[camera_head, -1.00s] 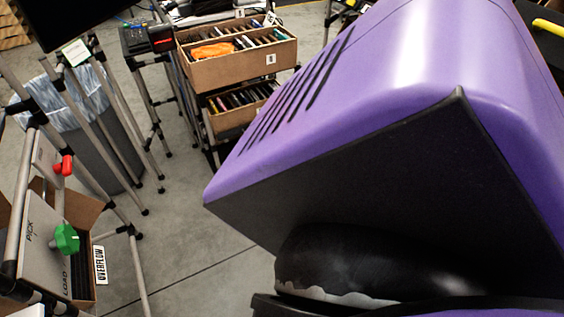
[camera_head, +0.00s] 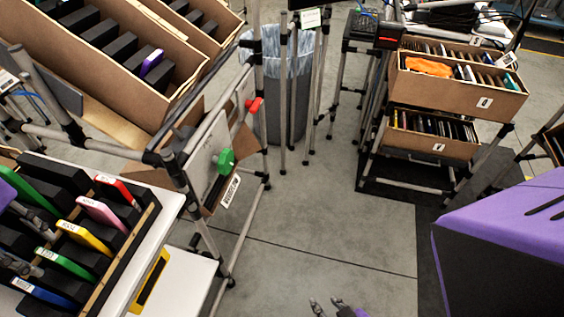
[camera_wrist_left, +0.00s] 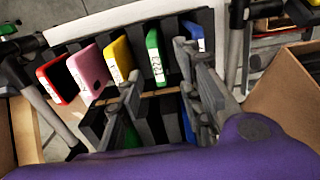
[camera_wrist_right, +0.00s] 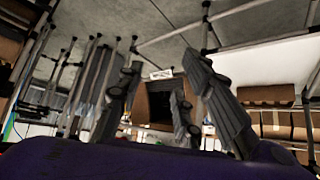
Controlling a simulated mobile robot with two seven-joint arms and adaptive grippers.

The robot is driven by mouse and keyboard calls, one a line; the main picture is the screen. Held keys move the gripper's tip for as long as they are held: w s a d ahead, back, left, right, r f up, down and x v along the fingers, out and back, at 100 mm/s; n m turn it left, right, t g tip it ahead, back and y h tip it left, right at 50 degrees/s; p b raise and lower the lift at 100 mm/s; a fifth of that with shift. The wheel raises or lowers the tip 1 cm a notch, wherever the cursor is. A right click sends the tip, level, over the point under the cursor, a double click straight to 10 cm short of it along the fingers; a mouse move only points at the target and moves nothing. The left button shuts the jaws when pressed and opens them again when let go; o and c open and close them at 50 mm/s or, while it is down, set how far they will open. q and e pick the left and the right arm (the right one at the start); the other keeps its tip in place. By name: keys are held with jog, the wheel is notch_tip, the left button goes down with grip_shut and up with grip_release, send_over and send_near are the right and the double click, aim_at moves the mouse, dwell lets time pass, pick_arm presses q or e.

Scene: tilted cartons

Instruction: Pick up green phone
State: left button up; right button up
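A green phone (camera_head: 65,262) with a white label stands in a slot of a black-divided rack (camera_head: 135,240) at lower left, between a yellow phone (camera_head: 84,237) and a blue phone (camera_head: 43,293). The green phone also shows in the left wrist view (camera_wrist_left: 154,55). My left gripper (camera_head: 43,252) is open, its fingers pointing toward the green phone on either side; contact cannot be told. It also shows in the left wrist view (camera_wrist_left: 157,62). My right gripper (camera_head: 328,307) is low over the floor, open and empty in the right wrist view (camera_wrist_right: 168,66).
Pink (camera_head: 102,214) and red (camera_head: 118,190) phones stand farther along the row. A second green phone (camera_head: 30,188) stands in the row behind. A pipe-frame stand with a green knob (camera_head: 226,161) is right of the rack. Floor (camera_head: 330,240) is open at centre.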

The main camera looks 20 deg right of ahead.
aim_at(47, 254)
pick_arm(q)
jog(key=f, duration=0.4)
jog(key=shift+s+d, duration=0.1)
jog(key=shift+d, duration=0.2)
jog(key=shift+f, duration=0.3)
grip_shut()
pick_arm(e)
jog(key=shift+s+d+f, duration=0.15)
jog(key=shift+s+f, duration=0.05)
jog(key=shift+s, duration=0.25)
jog(key=shift+s+d+f, duration=0.1)
jog(key=shift+s+f, duration=0.1)
jog(key=shift+s, duration=0.25)
pick_arm(q)
jog(key=shift+r, duration=0.2)
